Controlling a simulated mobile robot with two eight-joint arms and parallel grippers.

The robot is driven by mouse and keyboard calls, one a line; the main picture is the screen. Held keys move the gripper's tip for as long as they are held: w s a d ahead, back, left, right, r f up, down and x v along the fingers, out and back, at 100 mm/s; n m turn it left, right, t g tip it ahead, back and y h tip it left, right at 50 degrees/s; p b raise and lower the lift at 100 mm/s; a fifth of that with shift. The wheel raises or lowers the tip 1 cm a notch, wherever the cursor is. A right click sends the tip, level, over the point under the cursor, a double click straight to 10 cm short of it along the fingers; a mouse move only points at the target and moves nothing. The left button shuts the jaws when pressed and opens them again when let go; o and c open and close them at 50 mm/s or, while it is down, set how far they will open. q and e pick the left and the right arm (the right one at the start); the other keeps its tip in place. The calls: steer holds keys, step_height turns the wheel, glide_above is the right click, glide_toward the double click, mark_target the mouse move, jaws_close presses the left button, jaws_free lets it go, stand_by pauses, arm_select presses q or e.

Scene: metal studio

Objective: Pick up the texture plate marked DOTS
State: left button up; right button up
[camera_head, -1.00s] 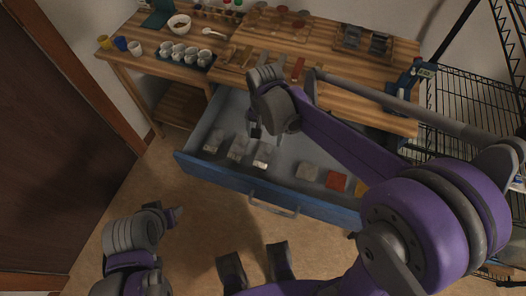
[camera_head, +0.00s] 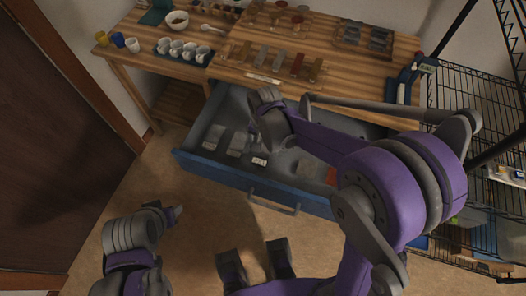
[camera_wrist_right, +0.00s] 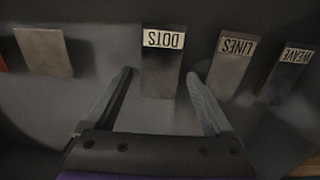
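The DOTS texture plate (camera_wrist_right: 161,72) is a grey rectangular plate with a white label, which reads upside down in the right wrist view. It lies in the open blue drawer (camera_head: 235,181), and in the head view it is the right one of three grey plates (camera_head: 260,147). My right gripper (camera_wrist_right: 158,75) is open and empty, one finger to each side of the DOTS plate in the picture; contact cannot be told. It points down into the drawer in the head view (camera_head: 254,132). My left gripper (camera_head: 174,214) is outside the drawer, its opening unclear.
The LINES plate (camera_wrist_right: 232,66) and WEAVE plate (camera_wrist_right: 289,72) lie to the right in the wrist view. An unlabelled plate (camera_wrist_right: 44,52) lies to the left. A red piece (camera_head: 331,175) is partly hidden by my right arm. The wooden table (camera_head: 345,97) is above the drawer.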

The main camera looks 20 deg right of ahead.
steer(key=c, duration=1.2)
steer(key=shift+r, duration=0.1)
